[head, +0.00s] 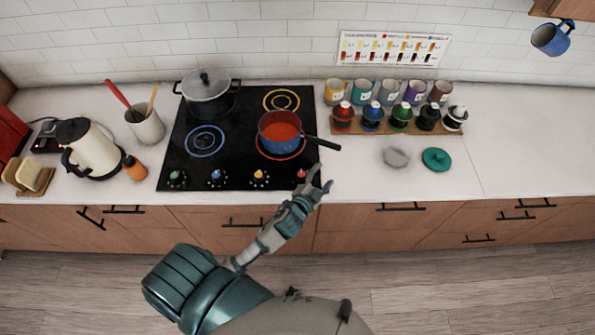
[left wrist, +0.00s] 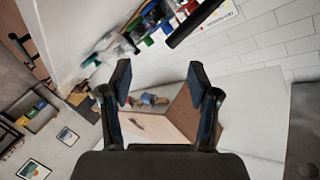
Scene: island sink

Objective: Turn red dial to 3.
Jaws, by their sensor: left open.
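The red dial (head: 301,177) is at the right end of a row of dials along the front of the black cooktop (head: 220,134). Its number marks are too small to read. My left gripper (head: 320,177) is open and just right of the red dial, near the cooktop's right front corner. I cannot tell if it touches the dial. In the left wrist view its two fingers (left wrist: 160,84) are spread with nothing between them, and the red dial cannot be made out. My right gripper is out of view.
A blue pot of red contents (head: 280,131) stands on the red-ringed burner, its black handle (head: 323,143) reaching right above my gripper. A lidded pot (head: 207,95) stands at back left. Bottles on a wooden rack (head: 388,127) and a teal lid (head: 436,159) lie to the right.

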